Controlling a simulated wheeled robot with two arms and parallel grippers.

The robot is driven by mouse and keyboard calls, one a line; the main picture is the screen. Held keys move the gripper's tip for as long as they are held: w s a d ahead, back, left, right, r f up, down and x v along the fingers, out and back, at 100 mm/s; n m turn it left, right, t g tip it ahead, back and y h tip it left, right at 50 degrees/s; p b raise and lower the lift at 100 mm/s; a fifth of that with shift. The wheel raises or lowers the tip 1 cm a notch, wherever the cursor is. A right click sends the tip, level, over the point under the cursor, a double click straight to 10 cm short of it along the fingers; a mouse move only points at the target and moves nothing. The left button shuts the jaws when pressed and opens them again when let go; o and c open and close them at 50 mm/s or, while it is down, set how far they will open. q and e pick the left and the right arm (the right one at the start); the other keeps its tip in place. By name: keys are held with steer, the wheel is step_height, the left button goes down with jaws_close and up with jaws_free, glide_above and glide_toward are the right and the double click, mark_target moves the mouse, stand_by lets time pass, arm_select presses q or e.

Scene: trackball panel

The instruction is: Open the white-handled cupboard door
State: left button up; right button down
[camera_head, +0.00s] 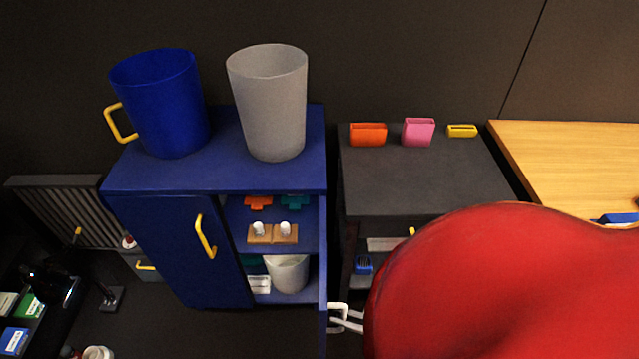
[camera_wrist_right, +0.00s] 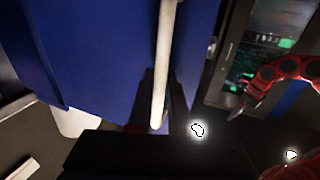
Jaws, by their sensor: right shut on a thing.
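The blue cupboard (camera_head: 215,176) stands left of centre in the head view. Its right-hand door (camera_head: 323,265) is swung open and seen almost edge-on, with shelves showing behind it. The white handle (camera_head: 338,307) is on this door's outer side. In the right wrist view, the white handle (camera_wrist_right: 167,40) is a long bar across the blue door (camera_wrist_right: 100,55). My right gripper (camera_wrist_right: 158,122) is shut on the handle; its dark body covers the bar's lower end. A red arm with a dark tip (camera_wrist_right: 250,98) shows at right in the wrist view, its jaws unclear.
The closed left door (camera_head: 165,250) has a yellow handle (camera_head: 204,237). A blue mug (camera_head: 160,100) and a grey cup (camera_head: 268,105) stand on top. A dark cabinet (camera_head: 420,180) stands to the right, partly hidden by my red arm. A wooden table (camera_head: 570,160) is farther right.

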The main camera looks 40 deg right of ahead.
steer(key=shift+s+d, duration=0.45)
steer(key=shift+d, duration=0.4)
steer(key=shift+s+d, duration=0.4)
steer(key=shift+d, duration=0.4)
steer(key=c, duration=0.8)
jaws_free()
steer(key=shift+c, duration=0.2)
steer(key=b+v, duration=0.3)
steer(key=v, duration=1.4)
steer(key=shift+s+d, duration=0.1)
steer(key=shift+s, duration=0.05)
